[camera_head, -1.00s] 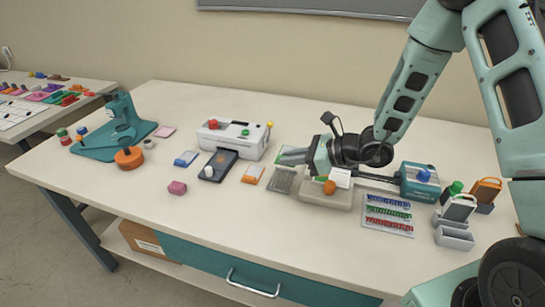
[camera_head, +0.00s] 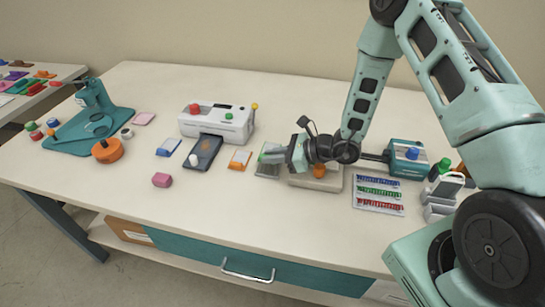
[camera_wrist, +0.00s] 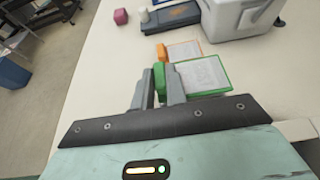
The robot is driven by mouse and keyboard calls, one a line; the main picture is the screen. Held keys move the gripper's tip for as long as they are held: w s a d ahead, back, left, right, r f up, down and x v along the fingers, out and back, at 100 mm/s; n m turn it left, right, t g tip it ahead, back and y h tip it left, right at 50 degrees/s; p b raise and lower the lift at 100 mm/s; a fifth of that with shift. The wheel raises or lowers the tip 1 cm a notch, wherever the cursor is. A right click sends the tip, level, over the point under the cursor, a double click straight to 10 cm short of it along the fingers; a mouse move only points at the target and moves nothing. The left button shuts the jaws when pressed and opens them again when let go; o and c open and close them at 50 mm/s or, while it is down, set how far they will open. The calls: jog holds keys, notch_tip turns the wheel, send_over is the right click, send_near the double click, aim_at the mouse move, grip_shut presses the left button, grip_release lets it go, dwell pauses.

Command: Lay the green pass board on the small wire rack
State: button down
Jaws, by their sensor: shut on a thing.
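My gripper (camera_wrist: 160,88) is shut on the green tab of the green pass board (camera_wrist: 216,66). The board's pale, green-edged face extends to the right of the fingers in the wrist view. In the head view my gripper (camera_head: 272,154) is at the small wire rack (camera_head: 266,171), a grey mesh piece on the bench, and only a bit of green shows at the fingertips. The gripper hides most of the board and part of the rack there. I cannot tell whether the board touches the rack.
An orange-tabbed card (camera_head: 240,160) lies just left of the rack. A white laminator (camera_head: 220,122) with a dark tray stands further left. A beige block (camera_head: 325,181) is close on the right, then a rack of coloured coils (camera_head: 378,195). The front bench strip is clear.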

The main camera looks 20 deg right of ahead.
jog(key=shift+f, duration=0.6)
jog(key=shift+f+b, duration=0.65)
jog(key=shift+f, duration=0.05)
jog(key=c, duration=1.4)
grip_release()
jog(key=shift+r, duration=0.1)
